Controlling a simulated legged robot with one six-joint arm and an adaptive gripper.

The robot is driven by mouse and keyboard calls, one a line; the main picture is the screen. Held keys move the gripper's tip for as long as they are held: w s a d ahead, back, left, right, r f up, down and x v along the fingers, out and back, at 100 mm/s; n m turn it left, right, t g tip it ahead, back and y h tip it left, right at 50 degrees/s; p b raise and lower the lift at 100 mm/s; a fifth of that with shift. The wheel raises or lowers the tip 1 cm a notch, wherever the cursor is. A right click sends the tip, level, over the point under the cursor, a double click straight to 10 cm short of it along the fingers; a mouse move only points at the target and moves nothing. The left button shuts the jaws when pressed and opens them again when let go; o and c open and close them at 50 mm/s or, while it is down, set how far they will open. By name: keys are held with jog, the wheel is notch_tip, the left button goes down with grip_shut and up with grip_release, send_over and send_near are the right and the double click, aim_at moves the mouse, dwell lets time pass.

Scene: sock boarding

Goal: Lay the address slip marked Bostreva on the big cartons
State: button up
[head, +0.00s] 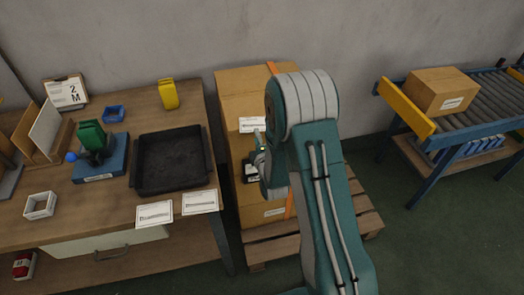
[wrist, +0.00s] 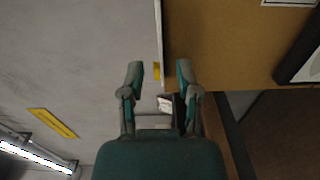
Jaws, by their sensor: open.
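Two white address slips lie side by side on the front right of the wooden workbench, a left slip (head: 154,214) and a right slip (head: 199,202). Their print is too small to read, so I cannot tell which says Bostreva. The big cartons (head: 232,84) are brown, stacked on a pallet right of the bench, with white labels and an orange strap. My gripper (head: 257,150) is in front of the stack, partly hidden by my arm. In the wrist view my gripper (wrist: 158,74) has its fingers spread apart with nothing held between them.
The workbench (head: 110,205) holds a black tray (head: 171,160), a green-and-blue device (head: 95,148), a yellow object (head: 168,93) and a small white box (head: 40,205). A conveyor (head: 480,100) carrying another carton (head: 440,88) stands right. Floor between pallet and conveyor is clear.

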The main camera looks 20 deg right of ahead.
jog(key=s, duration=0.9)
jog(key=s+r+m+g, duration=0.4)
jog(key=r+m+g, duration=0.2)
jog(key=r+m, duration=0.6)
jog(key=s+r+m+g, duration=0.3)
jog(key=s+r, duration=0.1)
jog(key=s, duration=0.6)
jog(key=s+r+m+g, duration=0.3)
jog(key=s+r, duration=0.2)
jog(key=s, duration=0.5)
jog(key=shift+s+r, duration=0.15)
jog(key=shift+s, duration=0.2)
